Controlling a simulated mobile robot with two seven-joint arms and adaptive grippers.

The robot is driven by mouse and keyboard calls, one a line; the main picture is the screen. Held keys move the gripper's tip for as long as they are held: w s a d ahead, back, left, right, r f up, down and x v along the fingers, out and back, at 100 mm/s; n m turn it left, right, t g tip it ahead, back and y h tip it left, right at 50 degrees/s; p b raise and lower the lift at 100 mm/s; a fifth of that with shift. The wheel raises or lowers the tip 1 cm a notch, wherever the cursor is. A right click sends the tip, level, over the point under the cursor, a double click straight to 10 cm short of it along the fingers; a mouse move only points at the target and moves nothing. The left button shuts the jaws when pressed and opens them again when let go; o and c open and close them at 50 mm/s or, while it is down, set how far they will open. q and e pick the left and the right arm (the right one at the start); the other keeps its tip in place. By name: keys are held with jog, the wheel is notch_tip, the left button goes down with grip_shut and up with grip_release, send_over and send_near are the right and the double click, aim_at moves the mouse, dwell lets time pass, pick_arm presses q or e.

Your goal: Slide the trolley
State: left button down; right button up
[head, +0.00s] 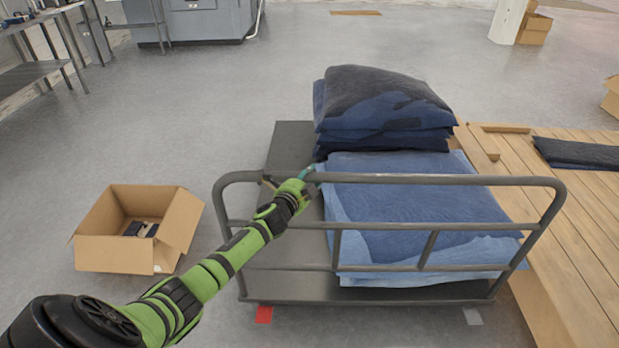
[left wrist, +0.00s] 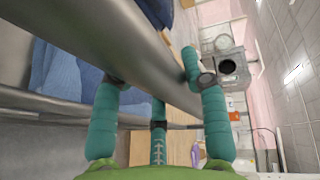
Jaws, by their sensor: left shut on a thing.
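The trolley (head: 293,138) is a dark grey flat cart with a tubular handle rail at its near end. It carries stacks of folded denim, a dark stack (head: 380,105) at the back and a lighter blue one (head: 420,215) nearer the rail. My left gripper (head: 312,175) is at the top bar of the rail, left of its middle. In the left wrist view its teal fingers (left wrist: 155,85) close around the grey bar (left wrist: 150,50). My right gripper is not in view.
An open cardboard box (head: 140,230) stands on the floor left of the trolley. A wooden slatted platform (head: 570,225) lies close along the right side. Floor beyond the trolley is mostly clear.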

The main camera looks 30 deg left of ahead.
pick_arm(q)
jog(key=c, duration=0.6)
grip_release()
jog(key=shift+c, duration=0.2)
jog(key=shift+r, duration=0.1)
jog(key=shift+s, duration=0.45)
jog(key=v, duration=1.1)
jog(key=shift+d, duration=0.1)
